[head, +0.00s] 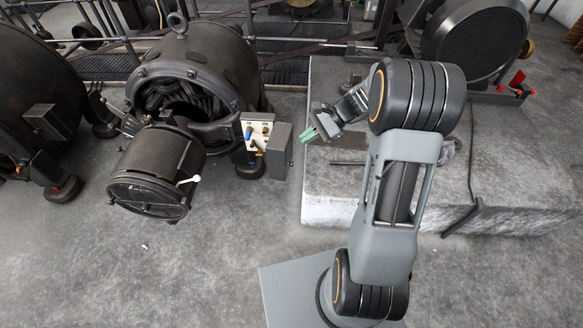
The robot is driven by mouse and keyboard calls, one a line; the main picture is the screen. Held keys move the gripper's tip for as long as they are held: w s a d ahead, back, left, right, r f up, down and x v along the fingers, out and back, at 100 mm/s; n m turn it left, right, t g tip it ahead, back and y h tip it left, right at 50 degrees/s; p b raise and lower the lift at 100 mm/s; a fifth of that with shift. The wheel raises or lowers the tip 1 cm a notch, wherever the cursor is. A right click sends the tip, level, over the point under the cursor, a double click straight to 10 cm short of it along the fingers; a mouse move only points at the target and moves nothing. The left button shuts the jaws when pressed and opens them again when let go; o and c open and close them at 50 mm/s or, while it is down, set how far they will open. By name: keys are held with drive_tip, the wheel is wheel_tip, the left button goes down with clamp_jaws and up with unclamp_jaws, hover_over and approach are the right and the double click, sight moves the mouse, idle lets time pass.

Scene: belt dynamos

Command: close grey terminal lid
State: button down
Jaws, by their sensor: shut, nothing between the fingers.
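The grey terminal lid (279,151) stands open in the head view, swung out at the right side of a pale terminal board (258,121). The board sits on the right flank of a dark dynamo (197,62), with blue, yellow and brass-coloured parts exposed on it. My gripper (309,136) has green fingertips and is shut and empty. It is just right of the lid and slightly above it in the picture, pointing left and down. A small gap shows between the fingertips and the lid; depth is hard to judge.
A round dark end cover (150,185) with a white handle (188,181) hangs open at the dynamo's front. A raised concrete plinth (335,205) lies right of the lid. Another dark machine (45,121) stands at far left. The floor in front is mostly clear.

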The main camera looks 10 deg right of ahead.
drive_tip(key=w+d+f+m+t+y+b, duration=0.1)
drive_tip(key=w+d+f+m+y+b, duration=0.1)
drive_tip(key=f, duration=0.4)
drive_tip(key=w+d+f+m+t+y+b, duration=0.1)
drive_tip(key=w+d+f+m+b, duration=0.15)
drive_tip(key=f, duration=0.35)
drive_tip(key=m+t+y+b, duration=0.3)
drive_tip(key=m+t+b, duration=0.3)
approach(285, 153)
drive_tip(key=x, duration=0.2)
drive_tip(key=b+x, duration=0.1)
drive_tip(key=f+b+x, duration=0.1)
drive_tip(key=x, duration=0.1)
drive_tip(key=shift+w+a, duration=0.2)
drive_tip(key=shift+w, duration=0.25)
drive_tip(key=shift+b+x, duration=0.35)
drive_tip(key=shift+x, duration=0.55)
drive_tip(key=shift+d+r, duration=0.15)
